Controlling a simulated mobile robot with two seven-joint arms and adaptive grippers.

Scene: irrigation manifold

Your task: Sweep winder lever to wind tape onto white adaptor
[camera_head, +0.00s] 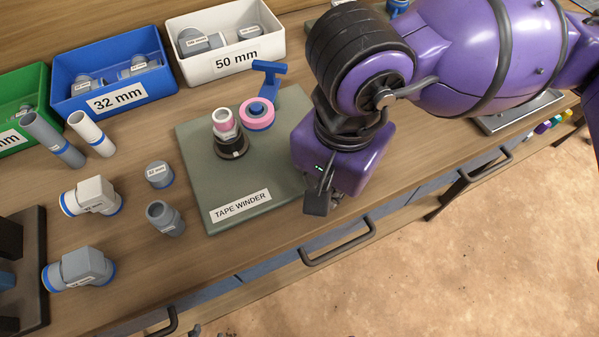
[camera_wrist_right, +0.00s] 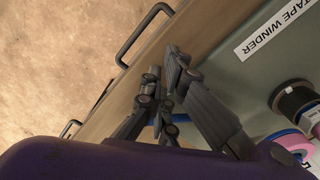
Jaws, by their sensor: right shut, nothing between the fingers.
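The tape winder is a grey-green board (camera_head: 265,200) labelled TAPE WINDER. On it, a small adaptor (camera_head: 224,120) stands upright on a black round base (camera_head: 231,147); pink shows around its body, with a pale label. Beside it is a pink tape roll (camera_head: 257,116) with a blue hub. The blue winder lever (camera_head: 268,70) rises behind the roll, its handle at the top. My right gripper (camera_head: 318,203) is shut and empty at the board's front right corner, apart from lever and adaptor. It also shows in the right wrist view (camera_wrist_right: 163,75). My left gripper is out of view.
Blue 32 mm (camera_head: 119,102), white 50 mm (camera_head: 226,67) and green (camera_head: 30,140) bins stand at the back. Several loose grey and white fittings (camera_head: 90,197) lie left of the board. Drawer handles (camera_head: 338,243) stick out from the bench front.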

